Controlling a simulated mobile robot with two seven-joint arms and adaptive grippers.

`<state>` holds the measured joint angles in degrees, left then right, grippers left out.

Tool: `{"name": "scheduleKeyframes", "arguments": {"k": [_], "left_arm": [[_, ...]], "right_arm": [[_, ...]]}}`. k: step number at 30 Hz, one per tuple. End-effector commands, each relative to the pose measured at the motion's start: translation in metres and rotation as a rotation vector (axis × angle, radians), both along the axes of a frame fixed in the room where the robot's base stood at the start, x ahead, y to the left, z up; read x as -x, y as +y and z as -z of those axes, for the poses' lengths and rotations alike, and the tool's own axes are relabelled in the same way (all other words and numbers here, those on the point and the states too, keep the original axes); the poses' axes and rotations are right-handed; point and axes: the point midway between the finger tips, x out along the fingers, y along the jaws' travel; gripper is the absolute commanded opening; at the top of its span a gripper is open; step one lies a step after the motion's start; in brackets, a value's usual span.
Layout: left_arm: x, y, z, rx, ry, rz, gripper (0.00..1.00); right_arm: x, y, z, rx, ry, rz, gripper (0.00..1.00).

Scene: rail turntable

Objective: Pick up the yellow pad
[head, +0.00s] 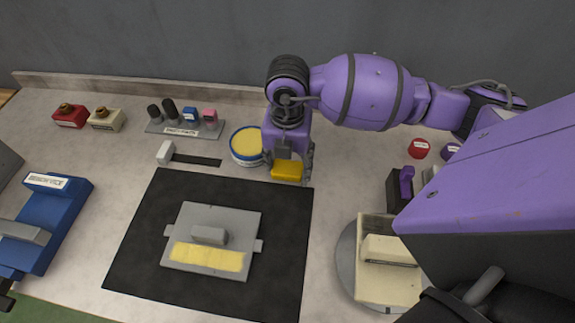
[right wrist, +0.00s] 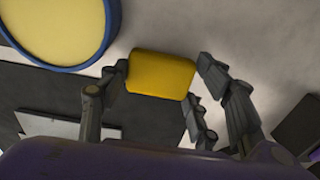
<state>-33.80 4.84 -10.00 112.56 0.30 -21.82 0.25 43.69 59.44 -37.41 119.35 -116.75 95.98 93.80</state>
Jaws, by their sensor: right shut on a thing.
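The yellow pad (head: 287,171) is a small rounded block. My right gripper (head: 289,163) comes down from above and is shut on it, just beyond the black mat's upper right corner. In the right wrist view the yellow pad (right wrist: 161,75) sits between the fingertips of my right gripper (right wrist: 163,78). It looks held above the surface, but the height is hard to judge. My left gripper is not in view.
A round blue-rimmed tin (head: 246,143) with a yellow top stands just left of my right gripper. The black mat (head: 140,240) carries a grey plate with a yellow strip. A blue vise (head: 65,215) stands left, and a cream block (head: 388,285) on a round turntable right.

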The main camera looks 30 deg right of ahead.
Motion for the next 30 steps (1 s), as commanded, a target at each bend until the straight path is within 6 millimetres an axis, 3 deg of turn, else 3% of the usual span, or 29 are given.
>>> {"name": "scheduleKeyframes", "arguments": {"k": [7, 16, 24, 30], "left_arm": [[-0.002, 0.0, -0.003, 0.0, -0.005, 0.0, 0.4], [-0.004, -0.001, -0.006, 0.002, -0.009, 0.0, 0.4], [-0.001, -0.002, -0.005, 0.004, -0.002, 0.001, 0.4], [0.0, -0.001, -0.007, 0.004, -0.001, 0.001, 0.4]], "right_arm": [[0.0, 0.002, -0.031, -0.002, -0.004, -0.003, 0.36], [0.031, 0.04, -0.089, -0.004, -0.007, -0.007, 0.36], [0.067, 0.084, -0.113, -0.004, -0.003, -0.007, 0.36], [0.083, 0.102, -0.123, -0.002, -0.002, -0.003, 0.36]]}}
